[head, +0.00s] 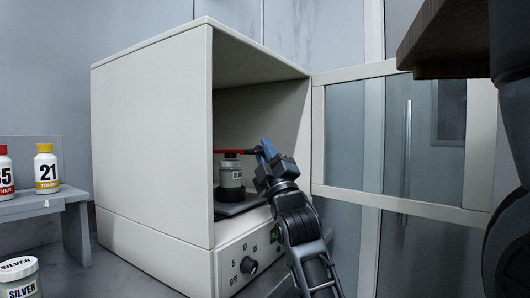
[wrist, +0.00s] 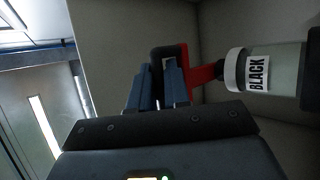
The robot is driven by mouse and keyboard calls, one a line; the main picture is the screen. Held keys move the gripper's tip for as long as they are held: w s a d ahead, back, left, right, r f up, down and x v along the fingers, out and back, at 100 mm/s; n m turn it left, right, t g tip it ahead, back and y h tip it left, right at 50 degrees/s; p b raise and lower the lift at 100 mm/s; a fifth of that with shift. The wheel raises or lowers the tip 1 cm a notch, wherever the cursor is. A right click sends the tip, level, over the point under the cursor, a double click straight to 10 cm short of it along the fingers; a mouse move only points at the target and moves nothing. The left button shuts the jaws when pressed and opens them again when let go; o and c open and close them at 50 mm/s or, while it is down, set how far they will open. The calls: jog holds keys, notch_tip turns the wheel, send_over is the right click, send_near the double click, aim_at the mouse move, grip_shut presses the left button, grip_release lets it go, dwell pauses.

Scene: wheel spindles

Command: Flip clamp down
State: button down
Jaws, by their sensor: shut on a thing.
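The clamp (head: 229,151) shows in the head view as a thin red bar lying roughly level at the jar's lid, inside the open white cabinet. In the wrist view the clamp (wrist: 205,74) has a red part with a dark end loop. My gripper (head: 264,148) reaches in from the front right, its blue fingers shut on the clamp's end. In the wrist view the fingers of my gripper (wrist: 156,85) are at the dark loop. The jar (head: 231,176) has a pale lid and stands upright on a dark plate. In the wrist view the jar (wrist: 280,75) is labelled BLACK.
The white cabinet (head: 150,150) has a glazed door (head: 345,130) swung open to the right. A dial (head: 249,265) is on its lower front. A side shelf (head: 40,203) holds bottles (head: 47,168), and a SILVER jar (head: 18,279) stands at lower left. A brown ledge (head: 445,45) hangs upper right.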

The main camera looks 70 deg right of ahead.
jog(key=shift+w+f, duration=0.15)
jog(key=shift+f, duration=0.3)
jog(key=c, duration=1.4)
grip_release()
jog(key=shift+c, duration=0.2)
jog(key=b+v, duration=0.3)
jog(key=v, duration=0.5)
jog(key=shift+s, duration=0.2)
jog(key=shift+w+r, duration=0.1)
jog(key=shift+r, duration=0.1)
